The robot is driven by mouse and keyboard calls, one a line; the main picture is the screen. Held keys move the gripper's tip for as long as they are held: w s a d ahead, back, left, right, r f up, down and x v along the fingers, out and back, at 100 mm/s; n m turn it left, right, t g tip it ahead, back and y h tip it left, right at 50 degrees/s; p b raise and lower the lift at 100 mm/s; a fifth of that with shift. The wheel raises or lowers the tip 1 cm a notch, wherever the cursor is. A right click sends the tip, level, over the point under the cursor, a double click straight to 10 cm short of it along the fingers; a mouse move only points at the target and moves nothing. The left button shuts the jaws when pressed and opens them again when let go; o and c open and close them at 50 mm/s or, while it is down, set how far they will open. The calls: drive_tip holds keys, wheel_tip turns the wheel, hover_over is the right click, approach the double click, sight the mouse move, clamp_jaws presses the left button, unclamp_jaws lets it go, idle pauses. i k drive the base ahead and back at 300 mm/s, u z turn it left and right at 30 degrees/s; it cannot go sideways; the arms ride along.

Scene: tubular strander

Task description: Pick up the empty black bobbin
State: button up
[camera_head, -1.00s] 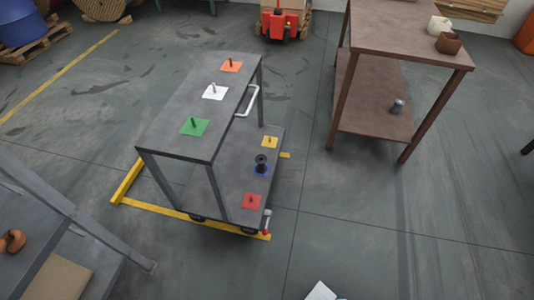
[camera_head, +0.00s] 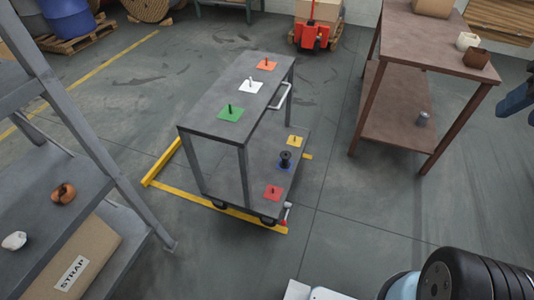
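The black bobbin (camera_head: 285,159) stands upright on the blue pad (camera_head: 285,168) on the lower shelf of the grey cart (camera_head: 225,185). It looks empty, with no wire visible on it. The upper shelf lies above and to the left of it and does not cover it in this view. Dark and pale rounded parts at the lower right seem to belong to my own body, far from the bobbin.
Yellow (camera_head: 295,141) and red (camera_head: 272,192) pads with pegs flank the bobbin. Yellow floor lines (camera_head: 215,205) edge the cart. A grey rack (camera_head: 85,140) stands left, a brown table (camera_head: 430,45) right. The floor between cart and table is clear.

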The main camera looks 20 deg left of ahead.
sight(285, 155)
drive_tip(key=u, duration=0.25)
drive_tip(key=i, duration=1)
drive_tip(key=z, duration=0.05)
